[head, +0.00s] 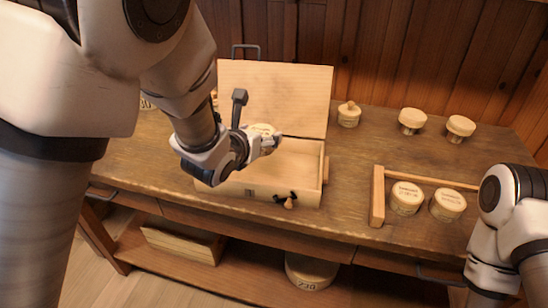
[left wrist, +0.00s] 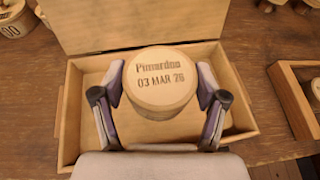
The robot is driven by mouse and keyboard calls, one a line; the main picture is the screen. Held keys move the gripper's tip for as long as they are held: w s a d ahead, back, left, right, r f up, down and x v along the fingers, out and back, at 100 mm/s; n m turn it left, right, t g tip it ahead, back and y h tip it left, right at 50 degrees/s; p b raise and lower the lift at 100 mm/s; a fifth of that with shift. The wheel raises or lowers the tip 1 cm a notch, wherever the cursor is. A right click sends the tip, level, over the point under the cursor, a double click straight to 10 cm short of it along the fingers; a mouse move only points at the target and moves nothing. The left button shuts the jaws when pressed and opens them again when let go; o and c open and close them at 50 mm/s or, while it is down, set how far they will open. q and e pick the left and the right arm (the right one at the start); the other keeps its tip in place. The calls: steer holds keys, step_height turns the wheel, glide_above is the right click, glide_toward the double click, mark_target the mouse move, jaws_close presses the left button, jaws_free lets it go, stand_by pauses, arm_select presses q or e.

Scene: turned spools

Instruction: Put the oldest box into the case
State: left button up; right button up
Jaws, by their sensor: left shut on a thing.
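My left gripper (head: 268,143) is shut on a round pale wooden box (head: 262,129). In the left wrist view the fingers grip the box (left wrist: 162,75) from both sides, and its lid reads roughly "Pimardno" and "03 MAR 26". The gripper holds the box over the open wooden case (head: 308,193), whose lid (head: 290,95) stands up at the back. The case interior that shows looks empty. Two more round labelled boxes, one (head: 406,198) beside the other (head: 448,204), sit in a wooden frame at the right; their dates are too small to read. My right gripper is not in view.
Turned wooden pieces stand at the back: a knobbed one (head: 348,115) and two spools (head: 411,120) (head: 460,128). A round container (head: 147,102) is partly hidden at the left. The wooden frame (head: 377,195) is right of the case. A dark latch (head: 286,199) is on the case front.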

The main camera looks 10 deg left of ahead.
arm_select(q)
step_height(320, 180, down, 10)
steer(key=shift+r, duration=0.2)
steer(key=shift+s+r, duration=0.1)
steer(key=o, duration=1.1)
